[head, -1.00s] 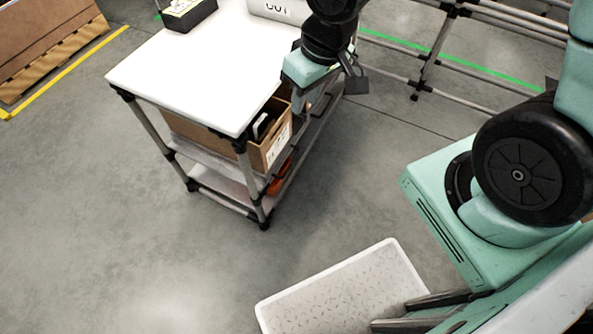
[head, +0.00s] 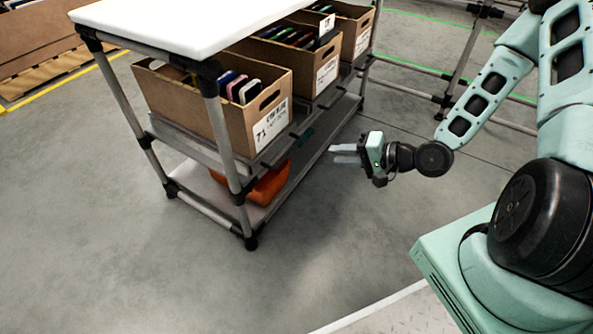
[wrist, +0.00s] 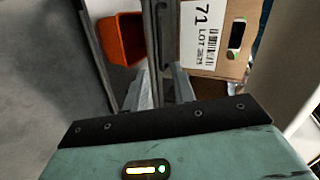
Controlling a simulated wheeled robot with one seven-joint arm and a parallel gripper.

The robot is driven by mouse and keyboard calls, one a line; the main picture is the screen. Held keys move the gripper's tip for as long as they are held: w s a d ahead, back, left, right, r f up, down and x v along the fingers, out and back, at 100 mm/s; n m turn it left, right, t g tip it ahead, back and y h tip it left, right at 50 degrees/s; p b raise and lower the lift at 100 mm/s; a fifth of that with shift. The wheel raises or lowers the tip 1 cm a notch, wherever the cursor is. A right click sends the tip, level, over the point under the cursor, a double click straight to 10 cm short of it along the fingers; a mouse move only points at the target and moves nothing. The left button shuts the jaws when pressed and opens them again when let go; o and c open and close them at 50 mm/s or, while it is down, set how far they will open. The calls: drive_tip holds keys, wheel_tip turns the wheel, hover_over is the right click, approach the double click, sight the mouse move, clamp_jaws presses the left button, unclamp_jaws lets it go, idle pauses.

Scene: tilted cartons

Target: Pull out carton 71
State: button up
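Carton 71 (head: 222,106) is the nearest brown open-top carton on the tilted middle shelf of the rack, under the white top. Its label "71" and dark hand hole face right, and several coloured flat items stand inside. My gripper (head: 333,154) is right of the shelf, lower than the carton and apart from it, fingers pointing left. The two fingers are parallel with a gap between them, and nothing is held. In the wrist view, the carton's labelled face (wrist: 229,55) shows sideways beyond the finger tips (wrist: 160,82), with its hand hole at the right.
Two more cartons (head: 325,68) (head: 358,36) stand farther along the shelf. A grey shelf rail (head: 190,147) runs below the cartons. An orange bin (head: 268,186) sits on the bottom shelf. The white tabletop (head: 190,22) overhangs carton 71. Floor right of the rack is clear.

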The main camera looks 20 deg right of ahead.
sight(294, 148)
drive_tip(key=shift+w+a+f+m+t+b, duration=0.45)
drive_tip(key=shift+w+a+f+b, duration=0.75)
drive_tip(key=shift+w+b, duration=0.75)
drive_tip(key=shift+w+a+f+m+t+b, duration=0.4)
drive_tip(key=shift+w+a+f+b, duration=0.8)
drive_tip(key=shift+w, duration=1.25)
drive_tip(key=shift+w+a+f+m+t+b, duration=0.4)
drive_tip(key=shift+w+a+f+b, duration=0.4)
drive_tip(key=shift+w+a+b, duration=1)
drive_tip(key=shift+w+d, duration=0.25)
drive_tip(key=shift+w, duration=0.1)
clamp_jaws()
